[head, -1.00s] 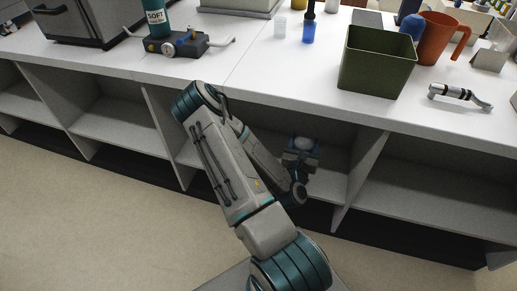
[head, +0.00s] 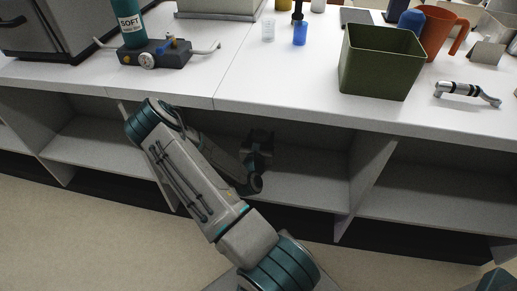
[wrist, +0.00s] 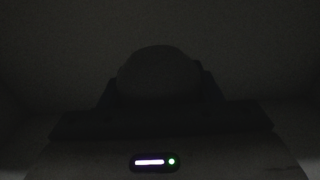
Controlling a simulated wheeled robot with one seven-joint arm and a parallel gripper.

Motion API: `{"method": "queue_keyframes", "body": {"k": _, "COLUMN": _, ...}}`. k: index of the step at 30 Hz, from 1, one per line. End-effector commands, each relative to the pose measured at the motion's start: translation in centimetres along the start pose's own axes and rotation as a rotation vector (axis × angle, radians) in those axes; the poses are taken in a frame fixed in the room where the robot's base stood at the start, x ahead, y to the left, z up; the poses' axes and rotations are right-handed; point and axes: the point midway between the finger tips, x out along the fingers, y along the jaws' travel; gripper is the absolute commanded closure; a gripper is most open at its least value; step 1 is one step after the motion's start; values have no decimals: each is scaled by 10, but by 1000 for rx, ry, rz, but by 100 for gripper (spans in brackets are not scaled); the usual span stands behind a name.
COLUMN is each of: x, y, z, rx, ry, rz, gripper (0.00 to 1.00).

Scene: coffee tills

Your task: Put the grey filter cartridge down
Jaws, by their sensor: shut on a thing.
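My gripper (head: 258,145) is inside the open shelf bay under the white counter, in shadow. In the wrist view my gripper (wrist: 158,95) shows as a dark outline, shut on a rounded thing, which I take to be the grey filter cartridge (wrist: 158,72). The wrist view is too dark to show its colour or its lower part. In the head view I cannot make out the cartridge against the dark gripper. I cannot tell whether it touches the shelf board (head: 300,190).
The counter edge (head: 290,118) lies above my gripper, with an upright divider (head: 362,175) to its right. The shelf board around it looks bare.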

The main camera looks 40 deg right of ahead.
Motion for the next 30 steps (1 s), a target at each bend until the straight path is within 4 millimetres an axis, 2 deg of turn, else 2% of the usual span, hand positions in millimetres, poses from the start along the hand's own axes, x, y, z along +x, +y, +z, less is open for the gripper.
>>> {"method": "queue_keyframes", "body": {"k": 3, "x": 4, "y": 9, "z": -6, "rx": 1, "ry": -2, "rz": 1, "gripper": 81}}
{"method": "queue_keyframes", "body": {"k": 7, "x": 5, "y": 11, "z": -14, "rx": 0, "ry": 0, "rz": 0, "gripper": 81}}
{"method": "queue_keyframes", "body": {"k": 14, "x": 5, "y": 10, "z": -46, "rx": 0, "ry": -1, "rz": 0, "gripper": 81}}
{"method": "queue_keyframes", "body": {"k": 25, "x": 5, "y": 10, "z": -49, "rx": 0, "ry": -1, "rz": 0, "gripper": 81}}
{"method": "queue_keyframes", "body": {"k": 26, "x": 5, "y": 10, "z": -50, "rx": 0, "ry": 0, "rz": 0, "gripper": 40}}
{"method": "queue_keyframes", "body": {"k": 28, "x": 5, "y": 10, "z": -49, "rx": 0, "ry": 0, "rz": 0, "gripper": 20}}
{"method": "queue_keyframes", "body": {"k": 30, "x": 5, "y": 10, "z": -49, "rx": 0, "ry": 0, "rz": 0, "gripper": 20}}
